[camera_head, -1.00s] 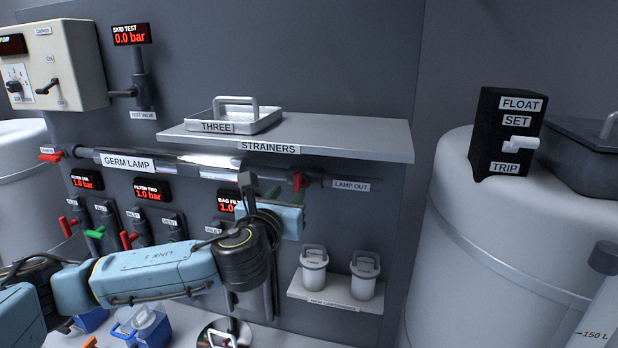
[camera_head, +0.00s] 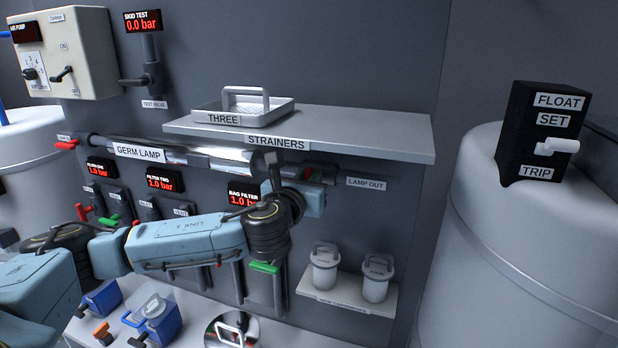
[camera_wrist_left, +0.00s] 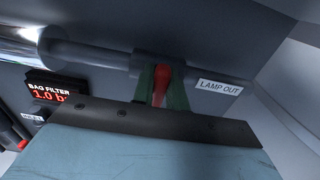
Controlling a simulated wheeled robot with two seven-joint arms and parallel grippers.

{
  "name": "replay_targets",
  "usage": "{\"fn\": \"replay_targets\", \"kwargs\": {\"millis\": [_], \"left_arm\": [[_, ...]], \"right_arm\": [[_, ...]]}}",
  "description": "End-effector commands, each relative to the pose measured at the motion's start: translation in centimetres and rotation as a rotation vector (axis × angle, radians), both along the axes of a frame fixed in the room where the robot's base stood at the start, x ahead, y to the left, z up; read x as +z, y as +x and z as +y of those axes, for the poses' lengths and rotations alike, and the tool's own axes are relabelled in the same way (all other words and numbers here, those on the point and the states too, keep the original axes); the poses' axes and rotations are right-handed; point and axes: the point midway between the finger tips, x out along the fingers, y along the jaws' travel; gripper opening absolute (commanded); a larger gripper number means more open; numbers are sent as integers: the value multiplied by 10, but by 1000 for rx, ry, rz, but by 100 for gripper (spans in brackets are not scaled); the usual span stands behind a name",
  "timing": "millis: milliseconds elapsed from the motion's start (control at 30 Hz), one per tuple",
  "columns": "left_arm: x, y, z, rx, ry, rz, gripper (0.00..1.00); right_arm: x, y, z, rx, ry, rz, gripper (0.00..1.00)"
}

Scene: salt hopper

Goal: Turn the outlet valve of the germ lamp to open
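The germ lamp (camera_head: 185,155) is a shiny horizontal tube under the shelf. Its outlet valve has a red handle (camera_wrist_left: 161,84), seen in the left wrist view beside the LAMP OUT label (camera_wrist_left: 220,87). The handle stands out across the pipe toward my gripper. My left gripper (camera_wrist_left: 162,90) has its green fingers on both sides of the handle, with no clear gap, and seems shut on it. In the head view my left gripper (camera_head: 273,170) is at the outlet end of the lamp, and my arm hides most of the handle there. My right gripper is not in view.
The strainer shelf (camera_head: 370,140) juts out just above the valve, with a tray (camera_head: 240,112) on it. Bag filter display (camera_head: 243,196) is left of the gripper. Two white cartridges stand on a small shelf (camera_head: 345,300) below right. A large tank (camera_head: 530,240) is at right.

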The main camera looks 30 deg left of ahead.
Motion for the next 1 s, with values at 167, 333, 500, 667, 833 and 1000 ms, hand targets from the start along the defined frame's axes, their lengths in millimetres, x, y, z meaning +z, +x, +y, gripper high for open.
{"fn": "replay_targets", "kwargs": {"millis": [167,333,500,667,833,1000], "left_arm": [[0,0,0,1,0,0,0],[-1,0,1,1,-12,-2,0],[-1,0,2,2,-67,-14,0],[-2,-1,4,2,-166,-38,0],[-3,-2,7,1,-311,-71,0],[-5,-2,10,2,-469,-109,0]], "right_arm": [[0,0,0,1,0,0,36],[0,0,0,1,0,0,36],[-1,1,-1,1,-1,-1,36],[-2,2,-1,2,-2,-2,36],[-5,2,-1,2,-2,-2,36],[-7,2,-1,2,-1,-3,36]]}}
